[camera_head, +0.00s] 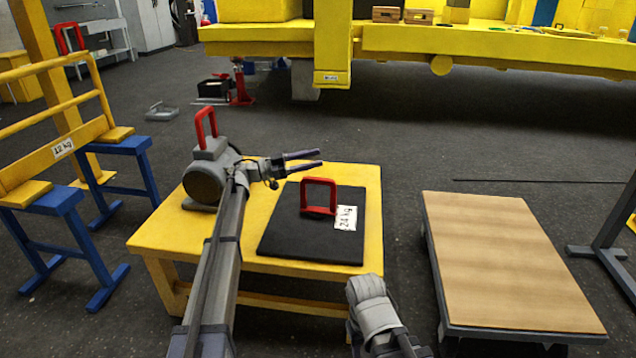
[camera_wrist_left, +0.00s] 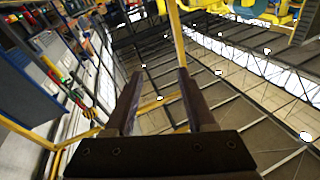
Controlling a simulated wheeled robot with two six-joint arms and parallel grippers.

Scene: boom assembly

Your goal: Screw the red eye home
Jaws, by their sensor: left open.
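A red eye (camera_head: 319,195) stands upright on a black plate (camera_head: 285,240) with a "24 kg" label, on the yellow table (camera_head: 150,241). Whether its base is flush with the plate is too small to tell. A second red eye (camera_head: 206,126) stands on top of a grey motor-like unit (camera_head: 205,178) at the table's left. My left gripper (camera_head: 319,159) is open and empty, pointing right, beyond the plate's red eye in the picture and apart from it. In the left wrist view its jaws (camera_wrist_left: 160,74) are spread with only background between them. My right gripper is not visible.
A wood-topped platform (camera_head: 510,255) stands to the right, with floor between it and the table. Blue trestles (camera_head: 60,200) carry a yellow frame labelled "12 kg" at left. A large yellow machine (camera_head: 450,40) spans the back. Open dark floor (camera_head: 450,130) lies before it.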

